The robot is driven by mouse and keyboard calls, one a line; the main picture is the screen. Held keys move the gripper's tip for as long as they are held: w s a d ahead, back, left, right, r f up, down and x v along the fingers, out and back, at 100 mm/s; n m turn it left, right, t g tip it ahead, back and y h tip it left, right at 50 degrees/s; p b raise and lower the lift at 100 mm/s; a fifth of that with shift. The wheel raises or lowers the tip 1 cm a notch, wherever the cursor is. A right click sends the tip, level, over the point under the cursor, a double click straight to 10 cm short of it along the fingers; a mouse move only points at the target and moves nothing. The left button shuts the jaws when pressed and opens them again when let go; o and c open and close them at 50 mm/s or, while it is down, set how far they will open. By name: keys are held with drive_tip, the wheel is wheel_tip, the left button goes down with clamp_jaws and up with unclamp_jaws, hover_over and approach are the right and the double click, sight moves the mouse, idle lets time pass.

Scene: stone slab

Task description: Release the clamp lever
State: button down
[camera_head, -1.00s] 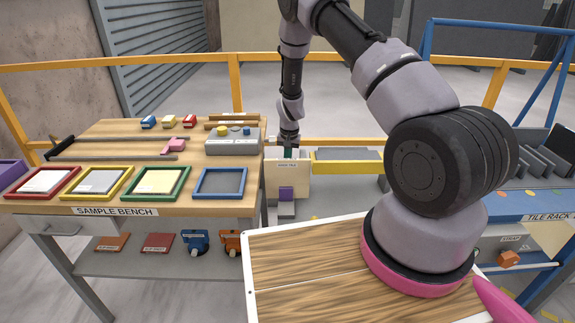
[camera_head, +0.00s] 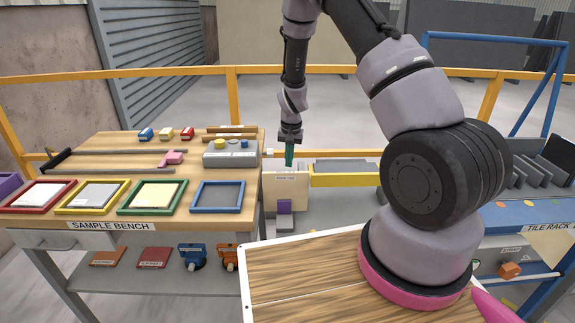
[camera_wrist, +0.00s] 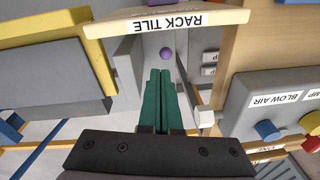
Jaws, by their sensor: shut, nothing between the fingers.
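My gripper (camera_wrist: 163,72) is shut and empty, its two green fingers side by side and pointing down. It also shows in the head view (camera_head: 289,163), just above and behind the cream board labelled RACK TILE (camera_head: 285,179). In the wrist view that board (camera_wrist: 160,22) lies beyond the fingertips. A small purple ball knob (camera_wrist: 165,53) sits on a grey part between the fingertips and the board; it may be the end of the clamp lever. The lever's shaft and its position are not clear. I cannot tell whether the fingers touch the knob.
A grey control box (camera_head: 230,157) with coloured knobs stands on the sample bench (camera_head: 100,148), left of the gripper. A yellow-edged tray (camera_head: 345,180) of grey slabs is on the right. The tile rack (camera_head: 530,212) stands at far right.

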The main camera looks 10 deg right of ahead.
drive_tip(key=shift+s+a+r, duration=0.1)
drive_tip(key=shift+s+r, duration=0.65)
drive_tip(key=shift+s, duration=0.1)
